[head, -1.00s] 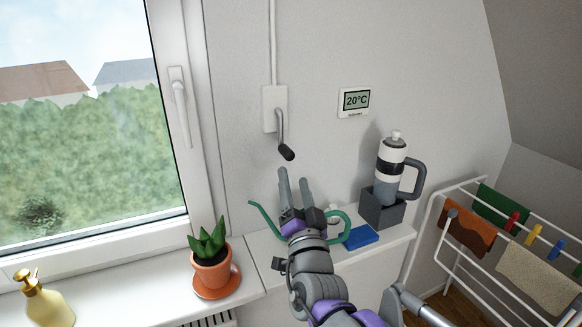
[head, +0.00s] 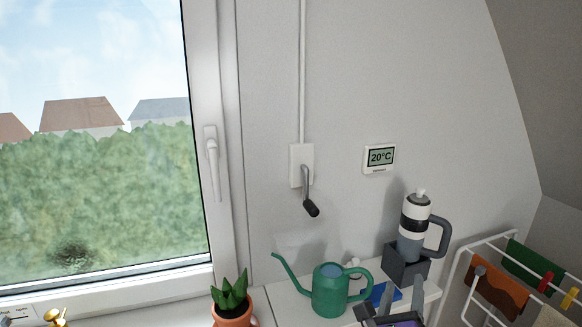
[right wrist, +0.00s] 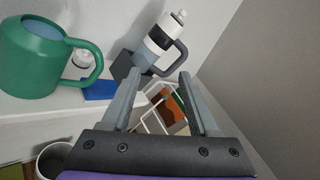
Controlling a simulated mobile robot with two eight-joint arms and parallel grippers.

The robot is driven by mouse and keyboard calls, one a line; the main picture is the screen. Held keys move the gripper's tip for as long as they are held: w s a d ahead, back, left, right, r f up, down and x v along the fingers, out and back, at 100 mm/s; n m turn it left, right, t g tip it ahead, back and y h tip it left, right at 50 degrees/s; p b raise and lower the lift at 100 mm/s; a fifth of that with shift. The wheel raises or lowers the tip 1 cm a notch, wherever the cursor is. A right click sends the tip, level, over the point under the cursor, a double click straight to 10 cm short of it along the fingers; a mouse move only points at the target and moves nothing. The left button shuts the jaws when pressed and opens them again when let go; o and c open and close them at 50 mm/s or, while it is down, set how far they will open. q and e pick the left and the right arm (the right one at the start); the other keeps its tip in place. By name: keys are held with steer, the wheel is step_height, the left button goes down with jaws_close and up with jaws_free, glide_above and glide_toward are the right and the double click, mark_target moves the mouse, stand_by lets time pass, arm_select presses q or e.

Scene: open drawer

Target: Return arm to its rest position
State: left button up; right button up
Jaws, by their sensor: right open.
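My right gripper (right wrist: 161,92) is open and empty in the right wrist view, its two grey fingers spread apart. In the head view only its top shows at the bottom edge (head: 392,308), in front of the white ledge (head: 275,300). A green watering can (head: 329,289) stands on the ledge, left of the gripper and apart from it; it also shows at the left of the right wrist view (right wrist: 38,58). My left gripper is in neither view.
A bottle with a grey handle (head: 414,229) stands in a dark box (head: 401,268) beside a blue item (head: 383,293). A drying rack (head: 462,285) with clothes is at the right. A potted plant (head: 232,296) sits on the left sill. A crank handle (head: 309,193) hangs on the wall.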

steer(key=s+d+f+m+g+y+p, duration=0.15)
steer(key=s+f+m+g, duration=0.35)
steer(key=m, duration=0.5)
steer(key=s+d+f+m+g+p, duration=0.25)
steer(key=s+f+m, duration=0.35)
steer(key=m, duration=0.4)
steer(key=s+a+f+m+g+y+p, duration=0.1)
steer(key=s+a+f+m+g+y, duration=0.2)
steer(key=m, duration=1.5)
steer(key=s+a+f+y, duration=0.3)
steer(key=s+a+f, duration=0.1)
steer(key=s+a, duration=0.1)
steer(key=shift+s+a+f+y+p, duration=0.15)
steer(key=shift+s+f+y+p, duration=0.15)
steer(key=shift+s+y+p, duration=0.1)
steer(key=shift+c, duration=0.9)
steer(key=shift+w, duration=0.1)
